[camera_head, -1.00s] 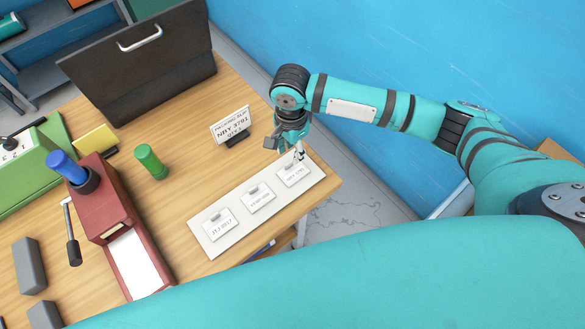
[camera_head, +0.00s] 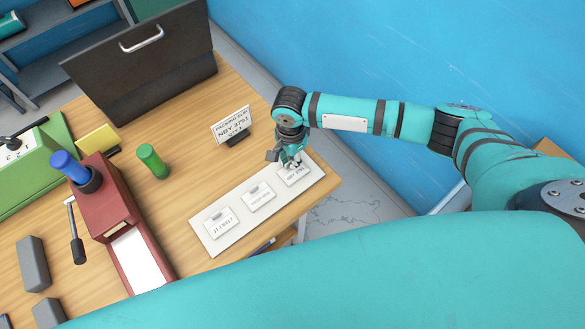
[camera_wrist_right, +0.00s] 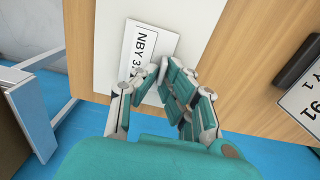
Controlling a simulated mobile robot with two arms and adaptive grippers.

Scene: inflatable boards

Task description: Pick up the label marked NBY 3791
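The label marked NBY 3791 (camera_head: 297,176) is the rightmost of three white labels on a pale board (camera_head: 210,245). In the right wrist view the label (camera_wrist_right: 146,44) shows "NBY 3", with the rest hidden behind my fingers. My right gripper (camera_head: 290,164) is low over this label's upper edge. In the wrist view its fingertips (camera_wrist_right: 141,84) are partly closed but still apart over the label's end; I cannot tell whether they touch it. The middle label (camera_head: 258,197) and left label (camera_head: 221,222) lie flat. My left gripper is out of view.
A sign (camera_head: 231,124) reading NBY 3791 stands behind the board. A green cylinder (camera_head: 153,161), a red box device (camera_head: 105,210) and a dark case (camera_head: 145,70) occupy the wooden table (camera_head: 190,190) to the left. The table edge is just right of the board.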

